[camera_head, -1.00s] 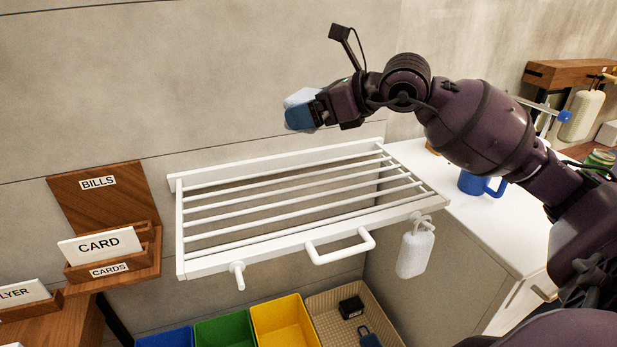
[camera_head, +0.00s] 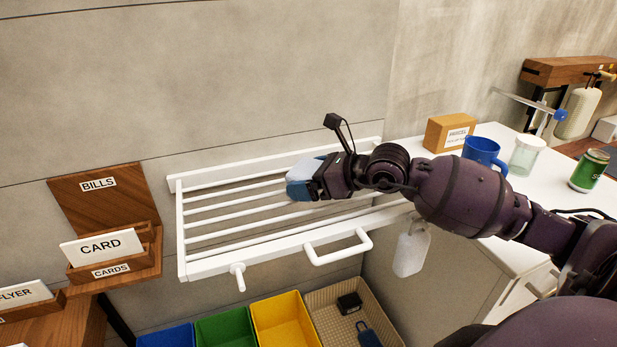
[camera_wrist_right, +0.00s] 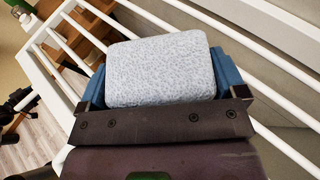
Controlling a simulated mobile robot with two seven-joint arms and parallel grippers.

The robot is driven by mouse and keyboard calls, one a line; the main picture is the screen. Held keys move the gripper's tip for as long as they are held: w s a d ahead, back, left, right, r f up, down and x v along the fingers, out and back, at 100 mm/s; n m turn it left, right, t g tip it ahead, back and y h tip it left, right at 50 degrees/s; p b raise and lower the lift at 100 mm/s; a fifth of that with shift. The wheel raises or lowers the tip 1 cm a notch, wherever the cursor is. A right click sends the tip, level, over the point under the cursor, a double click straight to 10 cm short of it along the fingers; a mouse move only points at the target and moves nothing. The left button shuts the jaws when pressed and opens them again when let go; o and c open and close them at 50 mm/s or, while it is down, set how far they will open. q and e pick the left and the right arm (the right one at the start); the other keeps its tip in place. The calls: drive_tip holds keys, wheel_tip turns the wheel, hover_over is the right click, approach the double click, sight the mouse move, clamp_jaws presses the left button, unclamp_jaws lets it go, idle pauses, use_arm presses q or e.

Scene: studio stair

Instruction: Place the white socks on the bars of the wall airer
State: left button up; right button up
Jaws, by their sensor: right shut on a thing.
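The wall airer (camera_head: 205,266) is a white rack of parallel bars on the wall, in the middle of the head view. My right gripper (camera_head: 300,181) is over its bars, right of their middle. It is shut on a pale, speckled, folded bundle, the white socks (camera_head: 303,169). The bundle also shows in the right wrist view (camera_wrist_right: 160,68) between blue fingertips, with the white bars (camera_wrist_right: 268,62) behind it. Whether the socks touch the bars, I cannot tell. My left gripper is not in view.
A white bottle-shaped thing (camera_head: 411,253) hangs at the airer's right front corner. Blue, green and yellow bins (camera_head: 284,322) and a beige basket (camera_head: 330,310) stand below. A wooden card holder (camera_head: 140,262) is left. A blue mug (camera_head: 482,150), box (camera_head: 449,133) and can (camera_head: 589,170) stand on the right counter.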

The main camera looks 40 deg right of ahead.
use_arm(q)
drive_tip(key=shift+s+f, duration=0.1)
use_arm(e)
drive_tip(key=shift+f, duration=0.2)
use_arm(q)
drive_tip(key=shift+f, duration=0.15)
use_arm(e)
drive_tip(key=shift+f, duration=0.2)
drive_tip(key=o, duration=0.6)
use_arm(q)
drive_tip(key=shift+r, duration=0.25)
use_arm(e)
drive_tip(key=shift+o, duration=0.3)
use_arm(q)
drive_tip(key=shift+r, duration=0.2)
use_arm(e)
drive_tip(key=shift+r, duration=0.2)
drive_tip(key=b+v, duration=0.2)
drive_tip(key=v, duration=0.8)
drive_tip(key=shift+s+d, duration=0.15)
drive_tip(key=shift+s, duration=0.05)
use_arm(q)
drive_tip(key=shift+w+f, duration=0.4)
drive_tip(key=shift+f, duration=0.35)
use_arm(e)
drive_tip(key=shift+v, duration=0.8)
drive_tip(key=shift+r, duration=0.1)
